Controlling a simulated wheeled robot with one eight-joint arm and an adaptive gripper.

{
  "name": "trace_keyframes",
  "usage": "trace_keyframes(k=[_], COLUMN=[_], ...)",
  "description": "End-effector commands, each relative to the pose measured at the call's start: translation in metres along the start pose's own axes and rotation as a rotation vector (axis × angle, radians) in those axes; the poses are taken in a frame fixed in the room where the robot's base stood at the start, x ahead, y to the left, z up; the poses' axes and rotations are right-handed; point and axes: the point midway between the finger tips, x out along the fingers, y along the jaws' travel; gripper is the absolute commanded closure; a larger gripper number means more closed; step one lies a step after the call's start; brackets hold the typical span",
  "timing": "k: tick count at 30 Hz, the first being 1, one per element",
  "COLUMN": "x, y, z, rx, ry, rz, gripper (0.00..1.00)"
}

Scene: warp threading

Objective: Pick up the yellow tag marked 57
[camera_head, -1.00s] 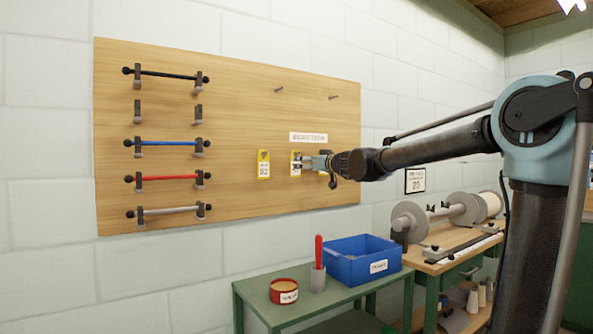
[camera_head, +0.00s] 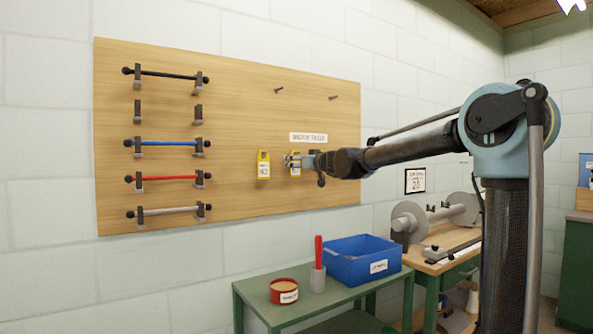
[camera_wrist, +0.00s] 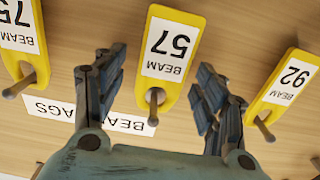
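The yellow tag marked 57 (camera_wrist: 170,45) hangs on a wooden peg in the middle of the wrist view, where it appears upside down. My gripper (camera_wrist: 160,72) is open, with one finger on each side of this tag and a gap on both sides. In the head view my gripper (camera_head: 289,161) is in front of the board and hides most of the middle tag (camera_head: 295,155). The yellow tag marked 92 (camera_wrist: 291,80) hangs at the right of the wrist view, and the tag marked 75 (camera_wrist: 18,35) at the left.
The tags hang on a wooden board (camera_head: 230,120) under a label (camera_head: 308,137). Two bare pegs (camera_head: 279,90) are above. Coloured rods (camera_head: 168,142) sit on holders at left. A green table (camera_head: 255,295) below holds a blue bin (camera_head: 350,265), a red tin (camera_head: 284,290) and a red-handled tool (camera_head: 318,250).

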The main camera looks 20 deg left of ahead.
Motion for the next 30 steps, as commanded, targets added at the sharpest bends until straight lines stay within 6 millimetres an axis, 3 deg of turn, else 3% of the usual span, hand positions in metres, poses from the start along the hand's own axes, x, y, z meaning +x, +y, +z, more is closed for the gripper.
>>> trace_keyframes(k=[1, 5, 6, 17, 23, 30], x=[0.000, 0.000, 0.000, 0.000, -0.002, -0.047], y=[0.000, 0.000, 0.000, 0.000, 0.000, 0.000], z=[0.000, 0.000, 0.000, -0.001, -0.017, -0.015], rx=[0.000, 0.000, 0.000, 0.000, 0.000, 0.000], ry=[0.000, 0.000, 0.000, 0.000, 0.000, 0.000], rz=[0.000, 0.000, 0.000, 0.000, 0.000, 0.002], gripper=[0.44, 0.74, 0.76, 0.76, 0.76, 0.76])
